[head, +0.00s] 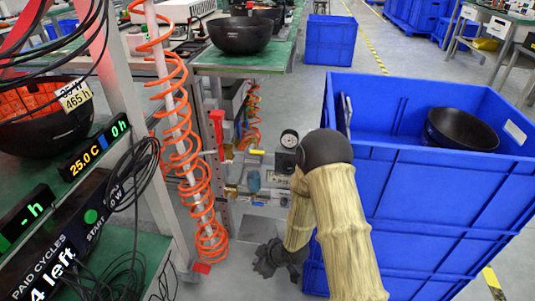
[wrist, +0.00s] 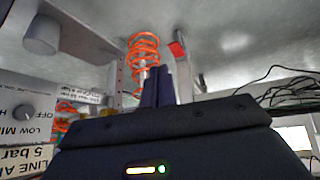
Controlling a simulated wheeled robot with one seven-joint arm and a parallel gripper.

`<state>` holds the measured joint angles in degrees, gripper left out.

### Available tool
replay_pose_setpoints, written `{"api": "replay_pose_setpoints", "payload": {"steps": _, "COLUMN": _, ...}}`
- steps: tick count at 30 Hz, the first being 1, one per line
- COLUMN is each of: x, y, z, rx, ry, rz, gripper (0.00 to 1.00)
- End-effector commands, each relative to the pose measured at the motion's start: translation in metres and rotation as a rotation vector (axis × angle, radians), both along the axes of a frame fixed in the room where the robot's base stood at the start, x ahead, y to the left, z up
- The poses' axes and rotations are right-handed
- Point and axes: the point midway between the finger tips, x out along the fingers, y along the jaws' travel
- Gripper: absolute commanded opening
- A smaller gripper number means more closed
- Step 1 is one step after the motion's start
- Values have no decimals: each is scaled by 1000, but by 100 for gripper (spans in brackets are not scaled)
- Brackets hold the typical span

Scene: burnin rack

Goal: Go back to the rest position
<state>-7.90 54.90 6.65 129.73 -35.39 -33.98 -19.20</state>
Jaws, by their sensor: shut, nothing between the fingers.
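My gripper (head: 266,268) hangs low in the head view, at the end of my bent arm, left of the large blue crate (head: 430,195). In the wrist view my gripper (wrist: 158,75) shows its two dark fingers pressed together, with nothing between them. It is apart from the crate and in front of the green-topped bench's lower fittings. My forearm and elbow partly hide those fittings and the crate's left wall.
A black bowl (head: 461,130) sits in the crate. Another black bowl (head: 240,35) stands on the green bench (head: 243,61). Left are an orange coiled hose (head: 180,130), a rack shelf with displays (head: 95,148), dangling black cables and a bowl (head: 43,120) of orange items.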

Motion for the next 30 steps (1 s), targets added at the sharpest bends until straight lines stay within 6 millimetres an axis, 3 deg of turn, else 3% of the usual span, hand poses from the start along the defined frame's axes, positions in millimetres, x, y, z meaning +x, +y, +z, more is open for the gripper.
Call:
{"api": "replay_pose_setpoints", "payload": {"steps": 1, "x": 7, "y": -15, "z": 26, "rx": -32, "ry": -1, "rz": -51, "gripper": 0}}
{"api": "replay_pose_setpoints", "payload": {"steps": 6, "x": 13, "y": -58, "z": 85, "rx": -121, "ry": 36, "rz": -229, "gripper": 0}}
{"api": "replay_pose_setpoints", "payload": {"steps": 11, "x": 6, "y": -95, "z": 141, "rx": -179, "ry": 78, "rz": -407, "gripper": 0}}
{"api": "replay_pose_setpoints", "payload": {"steps": 21, "x": -46, "y": -157, "z": 251, "rx": -210, "ry": 202, "rz": -791, "gripper": 0}}
{"api": "replay_pose_setpoints", "payload": {"steps": 30, "x": -95, "y": -177, "z": 305, "rx": -170, "ry": 309, "rz": -1019, "gripper": 0}}
